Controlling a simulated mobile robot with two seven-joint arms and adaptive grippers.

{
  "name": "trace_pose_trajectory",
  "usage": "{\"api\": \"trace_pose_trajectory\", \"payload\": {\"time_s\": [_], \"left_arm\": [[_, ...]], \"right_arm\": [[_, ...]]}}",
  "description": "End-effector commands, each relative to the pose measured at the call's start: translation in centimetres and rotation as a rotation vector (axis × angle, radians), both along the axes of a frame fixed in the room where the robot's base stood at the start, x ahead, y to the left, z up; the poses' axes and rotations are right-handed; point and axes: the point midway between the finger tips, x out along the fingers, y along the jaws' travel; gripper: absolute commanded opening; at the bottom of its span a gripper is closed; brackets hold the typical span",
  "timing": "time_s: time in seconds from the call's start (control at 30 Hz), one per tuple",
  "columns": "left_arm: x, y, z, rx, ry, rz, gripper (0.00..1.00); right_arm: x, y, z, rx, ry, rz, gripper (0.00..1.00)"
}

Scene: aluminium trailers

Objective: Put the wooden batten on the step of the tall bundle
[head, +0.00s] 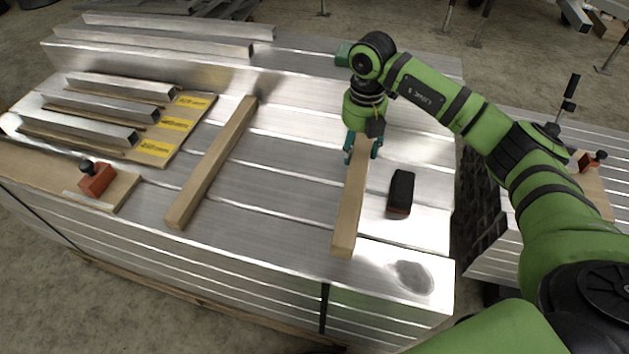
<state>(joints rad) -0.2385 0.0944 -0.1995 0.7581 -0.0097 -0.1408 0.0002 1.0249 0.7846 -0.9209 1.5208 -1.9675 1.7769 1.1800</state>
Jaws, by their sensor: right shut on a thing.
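My right gripper (362,152) points down over the aluminium bundle (285,212) and is shut on the far end of a wooden batten (350,210). The batten's free end points toward the bundle's front edge; I cannot tell if its underside touches the metal. A second, similar batten (212,162) lies slantwise across the bundle to the left, apart from the first. Along the back, the bundle has a higher level (150,62), with a face dropping to the lower top. My left gripper is out of view.
A black and red block (401,193) lies just right of the held batten. At left are a board with metal bars and yellow labels (155,149) and a red tool with a black knob (96,178). A lower bundle (500,262) stands at right across a gap.

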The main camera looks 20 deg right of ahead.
Motion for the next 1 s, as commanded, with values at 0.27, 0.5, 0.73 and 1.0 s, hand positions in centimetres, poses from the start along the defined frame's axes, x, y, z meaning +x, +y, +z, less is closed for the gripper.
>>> {"api": "trace_pose_trajectory", "payload": {"time_s": [0.27, 0.5, 0.73, 1.0], "left_arm": [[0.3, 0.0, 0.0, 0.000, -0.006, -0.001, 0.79], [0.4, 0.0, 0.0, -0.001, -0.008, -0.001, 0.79], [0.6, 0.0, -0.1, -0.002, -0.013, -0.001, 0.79], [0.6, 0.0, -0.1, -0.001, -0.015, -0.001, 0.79]], "right_arm": [[0.0, 0.0, -4.2, 0.000, 0.004, -0.039, 0.07], [0.1, -0.1, -6.5, 0.000, 0.000, -0.038, 0.07], [0.1, 0.0, -9.5, 0.000, 0.001, -0.035, 0.07], [0.2, -0.1, -9.9, 0.000, -0.002, -0.035, 0.07]]}}
